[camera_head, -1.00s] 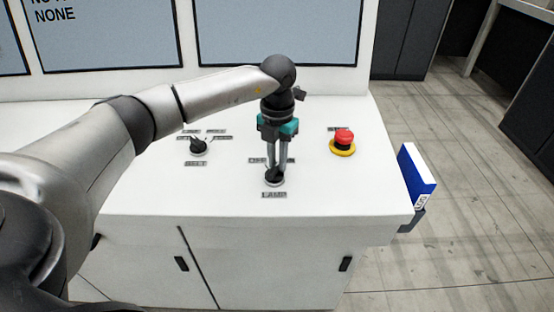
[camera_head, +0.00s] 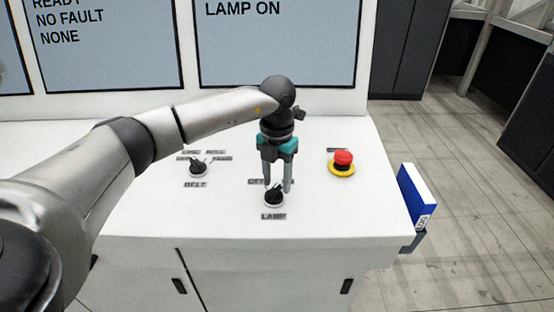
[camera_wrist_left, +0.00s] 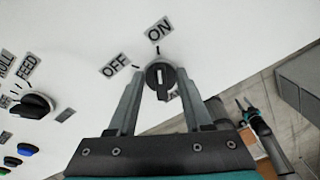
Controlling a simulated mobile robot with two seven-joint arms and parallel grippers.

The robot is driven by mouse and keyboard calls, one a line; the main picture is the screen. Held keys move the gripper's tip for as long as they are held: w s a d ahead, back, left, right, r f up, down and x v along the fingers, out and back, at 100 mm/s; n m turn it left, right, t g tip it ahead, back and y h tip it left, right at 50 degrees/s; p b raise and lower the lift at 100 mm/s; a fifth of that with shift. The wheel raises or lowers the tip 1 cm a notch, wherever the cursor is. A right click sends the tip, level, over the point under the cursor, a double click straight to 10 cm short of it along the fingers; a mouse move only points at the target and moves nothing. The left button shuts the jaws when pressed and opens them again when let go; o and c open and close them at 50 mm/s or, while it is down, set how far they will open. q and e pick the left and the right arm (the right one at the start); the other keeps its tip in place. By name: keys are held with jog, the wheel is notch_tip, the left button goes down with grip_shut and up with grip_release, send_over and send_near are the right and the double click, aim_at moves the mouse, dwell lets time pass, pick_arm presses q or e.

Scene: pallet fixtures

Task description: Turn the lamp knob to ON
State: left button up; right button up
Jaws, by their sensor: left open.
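The black lamp knob (camera_head: 274,197) sits on the white console top above its LAMP label. In the left wrist view the knob (camera_wrist_left: 160,78) has its white mark toward the ON label (camera_wrist_left: 159,29); the OFF label (camera_wrist_left: 115,65) is to the left. My left gripper (camera_head: 277,186) is open at the knob, pointing down. In the wrist view its fingers (camera_wrist_left: 162,88) stand either side of the knob with gaps visible. The screen (camera_head: 278,45) reads LAMP ON. What looks like my right gripper (camera_wrist_left: 246,104) shows small in the wrist view; its opening is unclear.
The belt knob (camera_head: 198,168) is left of the lamp knob. A red emergency button (camera_head: 343,160) on a yellow base is to the right. A blue and white box (camera_head: 416,195) is at the console's right side. The console top (camera_head: 320,215) is clear in front of the button.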

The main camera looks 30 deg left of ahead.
aim_at(277, 185)
pick_arm(q)
notch_tip(277, 185, up, 15)
jog(key=b, duration=0.1)
jog(key=shift+f, duration=0.15)
dwell(0.5)
